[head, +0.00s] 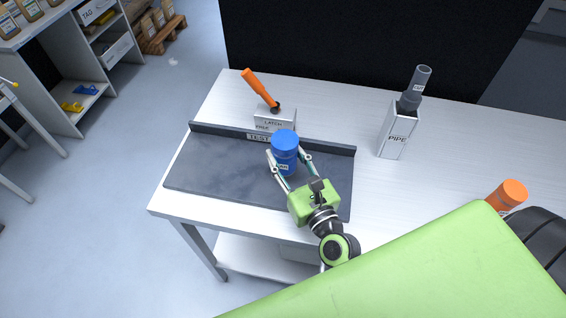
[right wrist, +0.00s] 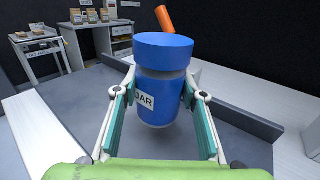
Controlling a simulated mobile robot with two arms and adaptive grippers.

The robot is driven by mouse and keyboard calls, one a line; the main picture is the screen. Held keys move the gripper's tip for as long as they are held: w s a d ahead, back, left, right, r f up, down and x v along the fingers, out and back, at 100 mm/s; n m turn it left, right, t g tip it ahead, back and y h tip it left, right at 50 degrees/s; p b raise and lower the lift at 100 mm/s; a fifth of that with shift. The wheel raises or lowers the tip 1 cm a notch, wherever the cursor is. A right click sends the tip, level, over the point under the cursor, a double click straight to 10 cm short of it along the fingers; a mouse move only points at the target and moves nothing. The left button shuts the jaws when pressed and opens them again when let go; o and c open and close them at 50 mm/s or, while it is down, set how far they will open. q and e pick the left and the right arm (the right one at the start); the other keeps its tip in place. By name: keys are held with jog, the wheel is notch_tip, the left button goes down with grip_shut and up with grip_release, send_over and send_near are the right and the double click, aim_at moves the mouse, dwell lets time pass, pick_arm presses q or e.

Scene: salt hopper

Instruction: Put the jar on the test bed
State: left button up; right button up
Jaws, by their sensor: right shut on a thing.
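The blue jar (head: 285,143), labelled JAR, is over the dark grey test bed (head: 215,170), near its back rim. My right gripper (head: 286,156) is shut on the jar, one finger on each side. In the right wrist view the jar (right wrist: 163,55) stands upright between the teal finger pads of the gripper (right wrist: 161,85). I cannot tell whether its base touches the bed. My left gripper is not in view.
A latch box (head: 274,119) with an orange lever (head: 260,87) stands behind the bed. A holder marked PIPE (head: 397,135) with a grey pipe (head: 416,87) stands to the right. An orange-topped object (head: 513,191) is at the far right. The bed's left part is clear.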

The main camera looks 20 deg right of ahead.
aim_at(283, 165)
jog(key=shift+w+a+f, duration=0.2)
jog(key=shift+w+f, duration=0.2)
jog(key=shift+f, duration=0.05)
notch_tip(283, 165, down, 2)
jog(key=shift+a+f, duration=0.1)
jog(key=shift+f, duration=0.5)
jog(key=shift+f, duration=0.1)
jog(key=o, duration=0.8)
jog(key=shift+f, duration=0.1)
jog(key=o, duration=0.4)
jog(key=shift+o, duration=0.2)
